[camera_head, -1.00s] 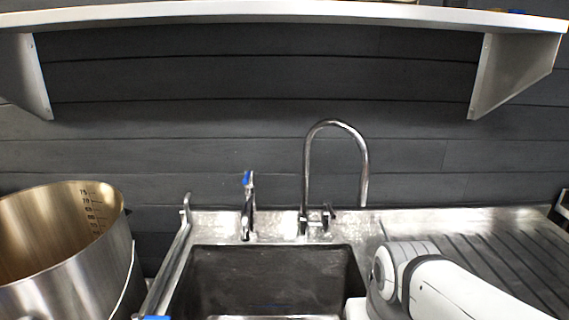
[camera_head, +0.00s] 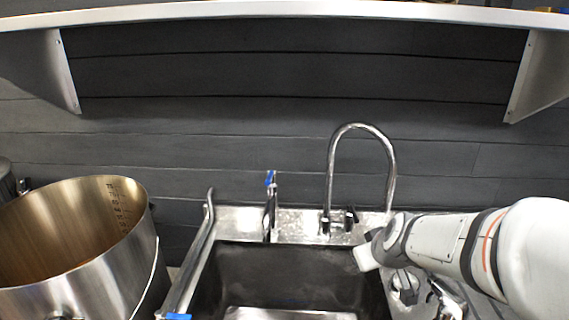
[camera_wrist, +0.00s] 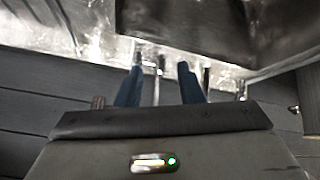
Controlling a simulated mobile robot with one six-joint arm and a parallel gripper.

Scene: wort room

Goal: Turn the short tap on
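The short tap (camera_head: 271,207) stands upright at the back left of the sink, with a blue piece on top. The tall gooseneck tap (camera_head: 331,180) stands to its right and has small dark handles at its base. My gripper (camera_wrist: 160,68) shows in the wrist view with its two blue fingers apart and nothing held between them. Thin metal tap parts show beyond and beside the fingers; I cannot tell surely which tap each belongs to. In the head view my arm comes in from the right over the sink's right side, and the fingers cannot be made out.
The dark sink basin (camera_head: 290,275) lies in front of the taps. A large open steel pot (camera_head: 115,270) stands at the left, close to a metal rail (camera_head: 200,245). A white shelf (camera_head: 290,12) runs above along the dark plank wall.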

